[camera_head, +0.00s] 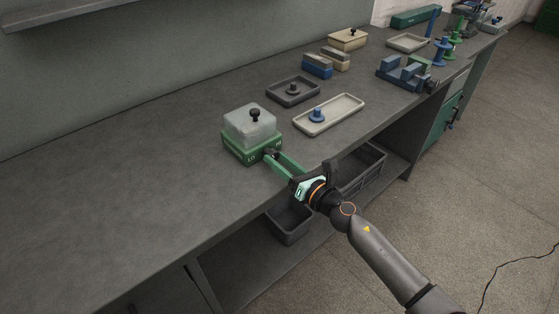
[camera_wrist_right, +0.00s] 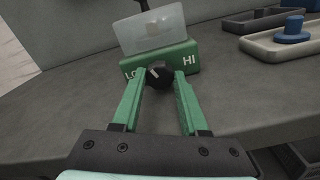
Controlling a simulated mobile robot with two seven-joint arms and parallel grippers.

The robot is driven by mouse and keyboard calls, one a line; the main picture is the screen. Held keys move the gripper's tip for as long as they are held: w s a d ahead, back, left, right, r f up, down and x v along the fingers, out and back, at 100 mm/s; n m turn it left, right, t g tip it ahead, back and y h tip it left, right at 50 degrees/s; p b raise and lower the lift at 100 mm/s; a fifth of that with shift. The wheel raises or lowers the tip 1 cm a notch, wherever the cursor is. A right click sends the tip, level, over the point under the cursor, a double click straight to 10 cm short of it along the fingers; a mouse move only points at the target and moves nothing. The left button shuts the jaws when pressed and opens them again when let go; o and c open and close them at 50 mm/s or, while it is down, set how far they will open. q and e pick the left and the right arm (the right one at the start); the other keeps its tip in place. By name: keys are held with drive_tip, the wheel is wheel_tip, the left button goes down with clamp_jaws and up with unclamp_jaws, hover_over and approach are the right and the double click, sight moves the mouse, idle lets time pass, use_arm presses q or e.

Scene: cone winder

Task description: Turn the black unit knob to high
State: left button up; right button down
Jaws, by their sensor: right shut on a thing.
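The green unit (camera_head: 240,149) sits near the front edge of the bench with a clear cover (camera_head: 247,126) on top. Its black knob (camera_wrist_right: 159,75) is on the front face, between the labels LO on the left and HI on the right in the right wrist view. A pale mark on the knob points up and to the left, toward the LO side. My right gripper (camera_head: 273,156) reaches in from the front right. Its green fingers stand on both sides of the knob and are shut on it. In the head view the fingers partly hide the knob. My left gripper is not in view.
Behind the unit are a dark tray (camera_head: 282,101) and a pale tray (camera_head: 346,111) with a blue knobbed piece (camera_head: 317,115). Blue and beige blocks (camera_head: 317,68) and a blue vise-like fixture (camera_head: 391,69) stand farther right. The bench left of the unit is clear.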

drive_tip(key=shift+c, duration=2.2)
unclamp_jaws()
drive_tip(key=v, duration=1.2)
drive_tip(key=shift+s, duration=0.2)
drive_tip(key=shift+d, duration=0.1)
